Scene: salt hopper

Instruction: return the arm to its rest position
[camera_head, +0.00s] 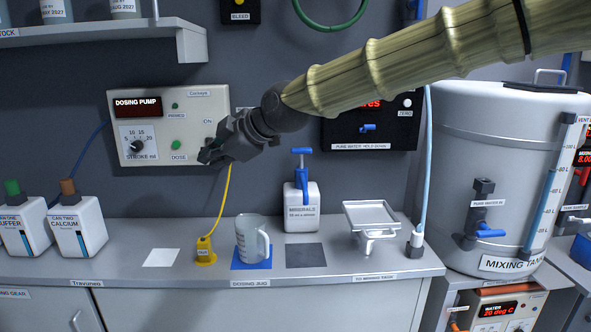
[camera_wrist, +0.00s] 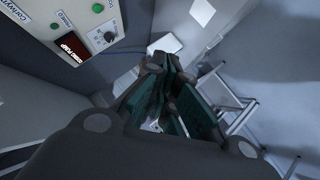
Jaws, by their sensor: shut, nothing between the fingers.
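My gripper (camera_head: 212,154) is at the end of my sleeved arm, which reaches in from the upper right in the head view. It hovers in front of the dosing pump panel (camera_head: 150,160), near its lower right corner and the green dose button. I cannot tell from the head view whether it touches the panel. In the wrist view my gripper (camera_wrist: 172,62) has its dark fingers together with nothing held. The panel also shows in the wrist view (camera_wrist: 85,12) at the upper left.
A clear dosing jug (camera_head: 250,240) stands on a blue mat on the counter below. A minerals container (camera_head: 302,210), a metal tray stand (camera_head: 370,217) and a large mixing tank (camera_head: 490,130) are to the right. Two white cans (camera_head: 78,228) stand at the left. A shelf (camera_head: 100,32) overhangs the upper left.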

